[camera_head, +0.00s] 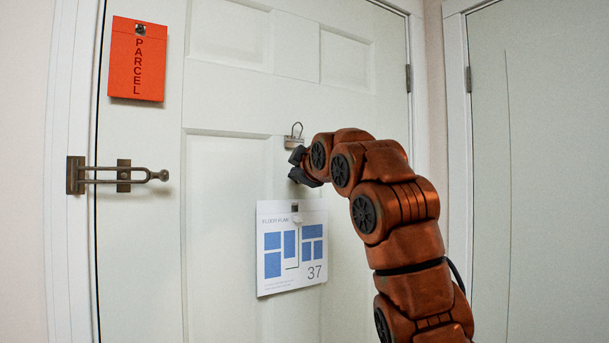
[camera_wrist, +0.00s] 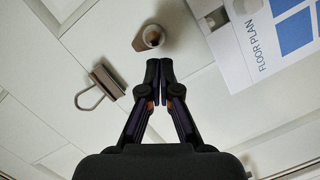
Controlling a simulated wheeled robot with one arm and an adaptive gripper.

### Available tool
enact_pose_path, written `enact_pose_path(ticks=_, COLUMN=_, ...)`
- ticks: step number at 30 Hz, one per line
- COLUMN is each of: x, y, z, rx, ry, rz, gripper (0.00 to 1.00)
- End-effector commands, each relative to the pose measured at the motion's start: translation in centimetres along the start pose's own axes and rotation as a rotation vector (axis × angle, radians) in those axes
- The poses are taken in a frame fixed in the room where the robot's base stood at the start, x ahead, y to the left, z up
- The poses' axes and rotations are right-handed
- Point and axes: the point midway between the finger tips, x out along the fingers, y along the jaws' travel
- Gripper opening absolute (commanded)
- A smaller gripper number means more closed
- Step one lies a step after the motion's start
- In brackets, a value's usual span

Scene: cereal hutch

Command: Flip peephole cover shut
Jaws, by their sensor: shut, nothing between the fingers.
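The peephole fitting (camera_wrist: 149,37) is a small brown teardrop-shaped piece on the white door, with a round, dark-rimmed ring on it. It shows at the top middle of the wrist view. I cannot tell for sure which part is the cover or how it is turned. My gripper (camera_wrist: 159,66) is shut and empty, its fingertips just below the fitting in that view; contact is not clear. In the head view my gripper (camera_head: 297,166) is close to the door, and I cannot make out the peephole there, probably hidden by the gripper.
A metal clip with a wire loop (camera_head: 294,141) is just above my gripper and also shows in the wrist view (camera_wrist: 100,87). A floor plan sheet (camera_head: 291,270) hangs below. An orange PARCEL card (camera_head: 122,72) and a door guard (camera_head: 117,174) are at the left.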

Motion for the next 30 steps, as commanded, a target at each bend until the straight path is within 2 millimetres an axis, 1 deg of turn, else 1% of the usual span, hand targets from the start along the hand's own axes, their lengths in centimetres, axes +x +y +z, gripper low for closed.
enact_pose_path(ticks=10, x=-0.3, y=-0.4, z=-2.3, rx=-0.001, ry=0.0, rz=0.003, gripper=0.0)
enact_pose_path(ticks=15, x=-0.4, y=-1.0, z=-3.6, rx=-0.003, ry=0.0, rz=0.0, gripper=0.0)
enact_pose_path(ticks=26, x=-3.7, y=-1.4, z=-3.6, rx=-0.002, ry=0.006, rz=0.001, gripper=0.0)
enact_pose_path(ticks=30, x=-5.8, y=-1.6, z=-3.6, rx=-0.004, ry=0.007, rz=0.003, gripper=0.0)
